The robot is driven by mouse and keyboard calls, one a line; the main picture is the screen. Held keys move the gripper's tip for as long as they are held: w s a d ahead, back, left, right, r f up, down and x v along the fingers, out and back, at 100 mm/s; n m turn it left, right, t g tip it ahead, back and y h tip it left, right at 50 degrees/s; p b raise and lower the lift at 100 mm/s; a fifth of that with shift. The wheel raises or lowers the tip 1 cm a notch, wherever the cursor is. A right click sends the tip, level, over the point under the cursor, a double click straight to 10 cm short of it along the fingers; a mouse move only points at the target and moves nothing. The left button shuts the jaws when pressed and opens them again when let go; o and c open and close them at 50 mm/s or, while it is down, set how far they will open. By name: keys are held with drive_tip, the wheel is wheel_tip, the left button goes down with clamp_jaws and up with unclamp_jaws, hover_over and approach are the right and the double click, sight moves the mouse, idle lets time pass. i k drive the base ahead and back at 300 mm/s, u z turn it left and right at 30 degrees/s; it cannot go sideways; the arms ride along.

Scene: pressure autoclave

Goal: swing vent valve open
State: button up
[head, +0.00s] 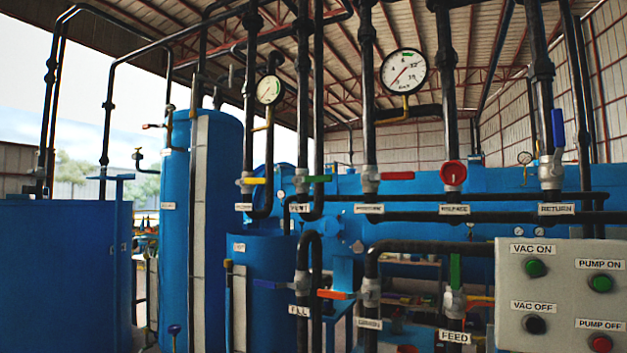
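The label reading VENT (299,208) hangs on a black vertical pipe left of centre. Just above it is the vent valve, with a green lever (318,178) pointing right, roughly level and across the upright pipe. The valve body is partly hidden among the close-set pipes. My gripper is not in view, and nothing is seen touching the lever.
Close by are a yellow lever (252,181) to the left, a red lever (397,175) and a red round handle (453,173) to the right. A blue tank (202,230) stands left. A grey button panel (560,290) fills the lower right.

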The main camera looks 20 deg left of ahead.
sight(311, 178)
drive_tip(key=k, duration=0.5)
drive_tip(key=u, duration=2)
drive_tip(key=i, duration=1.35)
drive_tip(key=z, duration=2)
